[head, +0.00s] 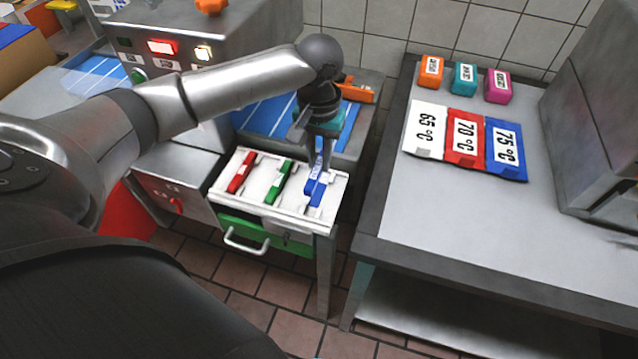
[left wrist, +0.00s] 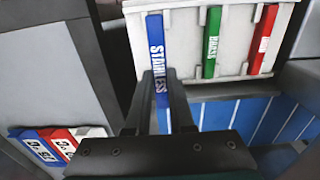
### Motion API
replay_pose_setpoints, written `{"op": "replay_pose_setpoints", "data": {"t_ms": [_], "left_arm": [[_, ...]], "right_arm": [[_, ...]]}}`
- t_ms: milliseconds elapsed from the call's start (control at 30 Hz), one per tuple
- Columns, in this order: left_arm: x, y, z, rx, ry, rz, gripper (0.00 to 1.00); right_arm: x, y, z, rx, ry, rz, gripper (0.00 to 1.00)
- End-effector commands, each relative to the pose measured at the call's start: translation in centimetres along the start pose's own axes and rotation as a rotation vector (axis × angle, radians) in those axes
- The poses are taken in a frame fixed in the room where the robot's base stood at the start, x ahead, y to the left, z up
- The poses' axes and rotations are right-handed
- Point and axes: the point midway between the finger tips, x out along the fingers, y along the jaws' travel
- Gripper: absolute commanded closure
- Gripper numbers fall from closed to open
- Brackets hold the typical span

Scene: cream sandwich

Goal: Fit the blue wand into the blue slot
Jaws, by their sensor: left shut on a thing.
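My left gripper (head: 322,172) is over the right end of a white rack (head: 262,202) and is shut on the blue wand (head: 316,196). A red wand (head: 241,172) and a green wand (head: 278,181) lie in the rack to the left of the blue one. The blue slot is hidden under the wand and gripper. I cannot tell whether the wand is seated or just above the rack. My right gripper is not in view.
The rack tops a cabinet with a green drawer (head: 262,238). A blue striped board (head: 268,115) lies behind it. To the right, a steel table (head: 450,205) holds white, red and blue temperature blocks (head: 466,140) and small orange, teal and magenta blocks.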

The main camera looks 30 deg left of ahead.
Motion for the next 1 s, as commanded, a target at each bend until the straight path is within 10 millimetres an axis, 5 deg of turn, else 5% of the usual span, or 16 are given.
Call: {"op": "replay_pose_setpoints", "data": {"t_ms": [567,967,1000], "left_arm": [[7.1,0.0,0.1,0.001,-0.001,0.0,1.0],[7.5,0.0,0.0,0.0,0.0,0.001,1.0],[7.5,0.0,0.0,0.0,0.001,0.001,0.76]], "right_arm": [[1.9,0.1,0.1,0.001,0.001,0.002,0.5],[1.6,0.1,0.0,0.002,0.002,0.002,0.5],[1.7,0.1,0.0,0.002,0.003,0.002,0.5]]}}
